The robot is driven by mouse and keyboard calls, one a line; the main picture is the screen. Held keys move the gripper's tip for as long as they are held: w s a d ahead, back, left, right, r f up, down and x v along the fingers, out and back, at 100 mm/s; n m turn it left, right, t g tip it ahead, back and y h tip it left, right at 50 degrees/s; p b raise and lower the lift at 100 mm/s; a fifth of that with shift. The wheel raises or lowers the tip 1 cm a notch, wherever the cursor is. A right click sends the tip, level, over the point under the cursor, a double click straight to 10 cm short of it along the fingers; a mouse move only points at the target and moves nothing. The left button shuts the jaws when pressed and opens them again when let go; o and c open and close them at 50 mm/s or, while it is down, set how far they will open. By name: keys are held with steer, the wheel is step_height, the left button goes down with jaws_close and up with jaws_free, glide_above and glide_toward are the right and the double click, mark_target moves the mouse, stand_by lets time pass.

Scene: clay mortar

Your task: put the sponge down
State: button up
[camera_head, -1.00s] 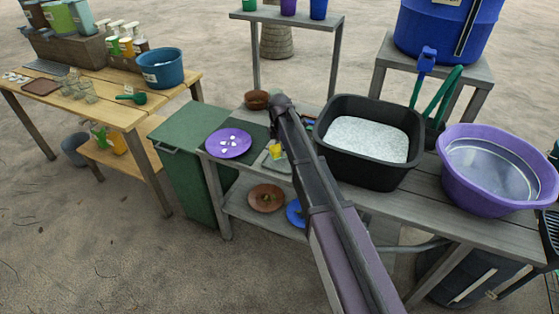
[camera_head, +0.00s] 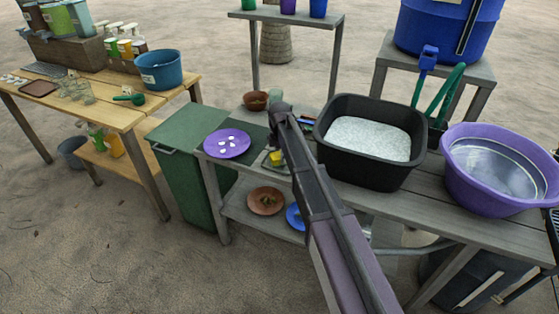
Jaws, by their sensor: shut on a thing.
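My arm reaches from the lower right to the middle of the bench, and its dark links cover most of my gripper (camera_head: 277,149). The small yellow sponge (camera_head: 276,158) shows just left of the arm, at the hidden jaws, which are shut on it. It is low over a small greyish-green tray (camera_head: 266,165) on the bench. I cannot tell whether the sponge touches the tray.
A purple plate (camera_head: 227,143) with white pieces lies left of the tray. A brown bowl (camera_head: 255,101) stands behind. A black tub (camera_head: 327,158) and a purple basin (camera_head: 465,190) stand to the right. A brown plate (camera_head: 265,201) is on the lower shelf.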

steer(key=shift+f, duration=0.25)
steer(key=o, duration=1)
steer(key=shift+r, duration=0.1)
step_height(320, 180, up, 12)
steer(key=p, duration=1.2)
stand_by(0.9)
